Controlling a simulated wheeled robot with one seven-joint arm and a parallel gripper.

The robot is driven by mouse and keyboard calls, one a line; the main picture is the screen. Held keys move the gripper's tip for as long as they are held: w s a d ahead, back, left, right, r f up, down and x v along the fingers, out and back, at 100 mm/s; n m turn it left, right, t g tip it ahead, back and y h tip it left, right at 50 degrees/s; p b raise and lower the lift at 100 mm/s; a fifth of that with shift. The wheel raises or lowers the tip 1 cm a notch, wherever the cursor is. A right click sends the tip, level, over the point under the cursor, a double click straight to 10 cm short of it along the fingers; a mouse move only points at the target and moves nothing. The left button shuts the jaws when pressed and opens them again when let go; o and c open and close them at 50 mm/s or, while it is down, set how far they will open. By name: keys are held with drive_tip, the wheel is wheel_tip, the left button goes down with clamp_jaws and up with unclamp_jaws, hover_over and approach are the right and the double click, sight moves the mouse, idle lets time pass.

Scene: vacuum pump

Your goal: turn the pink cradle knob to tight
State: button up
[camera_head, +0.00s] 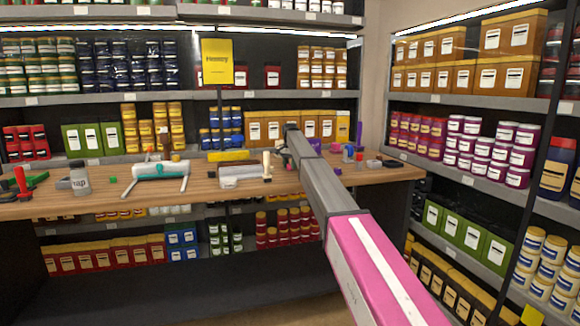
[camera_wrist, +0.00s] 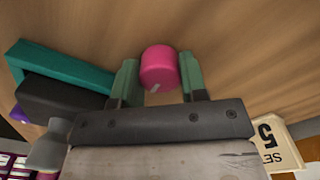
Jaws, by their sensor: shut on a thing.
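The pink knob (camera_wrist: 159,66) shows in the wrist view, a round cap with a small pale mark near its lower edge. My gripper (camera_wrist: 158,72) has one green finger on each side of it and is shut on it. The cradle under the knob is hidden, and no tight mark can be made out. In the head view my arm reaches over the wooden workbench (camera_head: 215,177). It hides the knob there, and the fingers cannot be made out.
In the wrist view, a teal and black block (camera_wrist: 62,83) lies left of the fingers, with a purple round part (camera_wrist: 19,115) by it. In the head view, a white-topped device (camera_head: 160,170) stands on the bench's left.

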drive_tip(key=shift+m, duration=0.5)
drive_tip(key=o, duration=0.9)
wheel_tip(320, 180, up, 11)
drive_tip(key=shift+f, duration=0.1)
idle(0.3)
